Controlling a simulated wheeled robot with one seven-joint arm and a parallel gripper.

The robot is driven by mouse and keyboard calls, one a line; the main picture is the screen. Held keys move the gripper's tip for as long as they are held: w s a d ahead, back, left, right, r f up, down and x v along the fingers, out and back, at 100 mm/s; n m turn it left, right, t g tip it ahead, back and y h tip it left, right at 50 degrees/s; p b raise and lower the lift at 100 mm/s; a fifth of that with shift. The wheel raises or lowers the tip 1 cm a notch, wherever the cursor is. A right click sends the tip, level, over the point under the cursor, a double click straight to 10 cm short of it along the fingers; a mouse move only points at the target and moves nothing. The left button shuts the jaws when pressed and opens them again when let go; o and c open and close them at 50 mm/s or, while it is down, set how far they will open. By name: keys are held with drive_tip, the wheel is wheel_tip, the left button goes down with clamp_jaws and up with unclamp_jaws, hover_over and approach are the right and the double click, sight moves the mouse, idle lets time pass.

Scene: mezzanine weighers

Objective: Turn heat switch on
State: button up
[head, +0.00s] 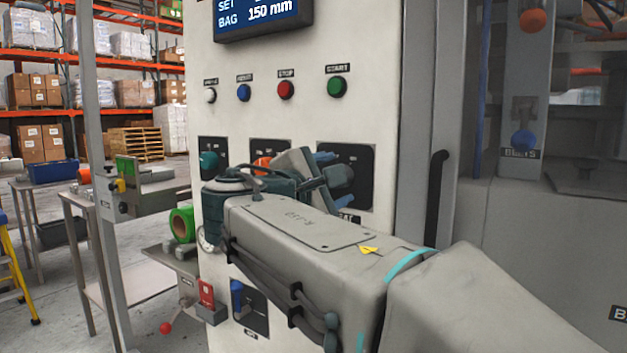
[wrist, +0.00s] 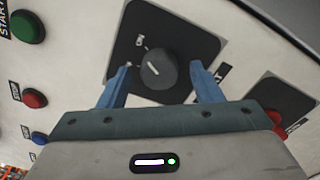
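The heat switch (wrist: 158,68) is a dark grey round knob with a white pointer line, on a black square plate (wrist: 186,35) in the wrist view. An "ON" mark is at its upper left; its other mark is hard to read. In the head view the plate (head: 360,153) is at the right of a row of plates, with only "AT" of its label showing; my gripper hides the knob. My gripper (wrist: 160,72) is open, with its blue fingers on either side of the knob and gaps between. It also shows in the head view (head: 338,178).
Above are white, blue, red and green buttons (head: 337,87) and a display (head: 258,15). To the left are a teal knob (head: 208,159) and an orange knob (head: 263,162). Below is a blue-handled switch (head: 237,296). A black handle (head: 437,195) stands at the right.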

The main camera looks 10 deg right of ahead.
drive_tip(key=p+v, duration=0.1)
drive_tip(key=v, duration=1.3)
drive_tip(key=shift+p, duration=0.35)
drive_tip(key=shift+w+d, duration=0.1)
drive_tip(key=shift+d, duration=0.05)
